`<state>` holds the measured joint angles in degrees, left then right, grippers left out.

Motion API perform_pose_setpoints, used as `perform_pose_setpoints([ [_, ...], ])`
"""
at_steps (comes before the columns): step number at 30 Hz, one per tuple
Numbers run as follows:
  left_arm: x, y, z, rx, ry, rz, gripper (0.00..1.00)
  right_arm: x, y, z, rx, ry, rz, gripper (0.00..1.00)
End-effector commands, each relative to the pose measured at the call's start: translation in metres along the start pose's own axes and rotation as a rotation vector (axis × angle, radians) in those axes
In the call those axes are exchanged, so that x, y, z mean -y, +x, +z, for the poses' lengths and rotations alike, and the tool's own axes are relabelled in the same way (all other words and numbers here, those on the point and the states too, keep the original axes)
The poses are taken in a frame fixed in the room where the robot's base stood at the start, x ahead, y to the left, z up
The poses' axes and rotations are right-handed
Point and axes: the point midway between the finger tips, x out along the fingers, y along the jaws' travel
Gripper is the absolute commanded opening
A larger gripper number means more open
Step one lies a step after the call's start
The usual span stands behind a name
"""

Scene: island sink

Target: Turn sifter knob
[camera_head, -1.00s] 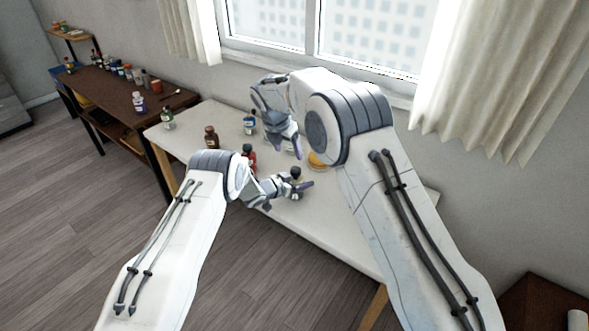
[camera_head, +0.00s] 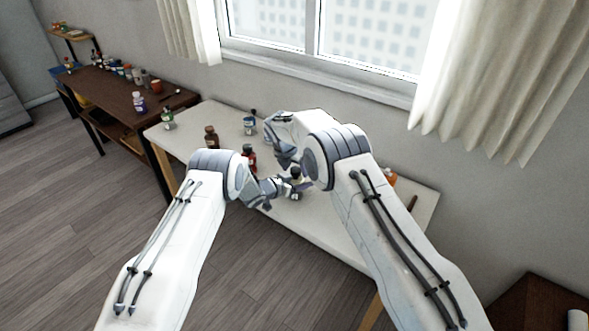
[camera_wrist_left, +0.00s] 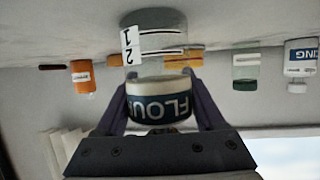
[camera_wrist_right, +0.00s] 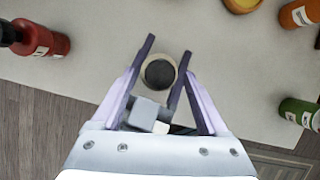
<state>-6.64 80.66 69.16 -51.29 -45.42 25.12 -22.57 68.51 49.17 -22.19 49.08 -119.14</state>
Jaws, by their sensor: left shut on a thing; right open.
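The sifter, a clear jar with tick marks and a blue FLOUR band (camera_wrist_left: 160,103), is gripped by my left gripper (camera_wrist_left: 162,112), which appears upside down in the left wrist view. In the head view the sifter's dark top (camera_head: 296,172) shows between both hands, just beyond my left gripper (camera_head: 282,186). My right gripper (camera_wrist_right: 168,58) is open, with its purple fingers on either side of the round dark-centred top (camera_wrist_right: 159,73). A small grey block with a white part (camera_wrist_right: 148,114) lies between the fingers nearer the palm; I cannot tell whether it is the knob.
A red bottle (camera_wrist_right: 42,40) is left of the right fingers. A green jar (camera_wrist_right: 300,112), an orange bottle (camera_wrist_right: 300,14) and a yellow-orange dish (camera_wrist_right: 241,4) stand to the right. A brown bottle (camera_head: 211,138) and other bottles stand on the white table (camera_head: 190,125).

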Motion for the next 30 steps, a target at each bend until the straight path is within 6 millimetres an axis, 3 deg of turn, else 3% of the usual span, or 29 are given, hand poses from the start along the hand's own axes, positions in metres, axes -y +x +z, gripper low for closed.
perform_pose_setpoints([
  [7,0.0001,0.0,-0.0006,-0.001,0.0,0.0,0.09,0.0,0.0003,0.0004,0.0,0.001,0.001,0.77],
  [13,0.0001,0.0,-0.0006,-0.001,0.0,0.0,0.09,0.0,0.0002,0.0003,0.0,0.001,0.0,0.01],
  [19,0.0002,0.0,-0.0006,-0.001,0.0,0.0,0.09,-0.0011,0.0006,0.0004,0.0,0.032,-0.012,0.0],
  [30,-0.0001,0.0,-0.0005,-0.001,0.001,0.0,0.09,-0.0034,0.001,0.0006,0.0,0.238,-0.097,0.0],
])
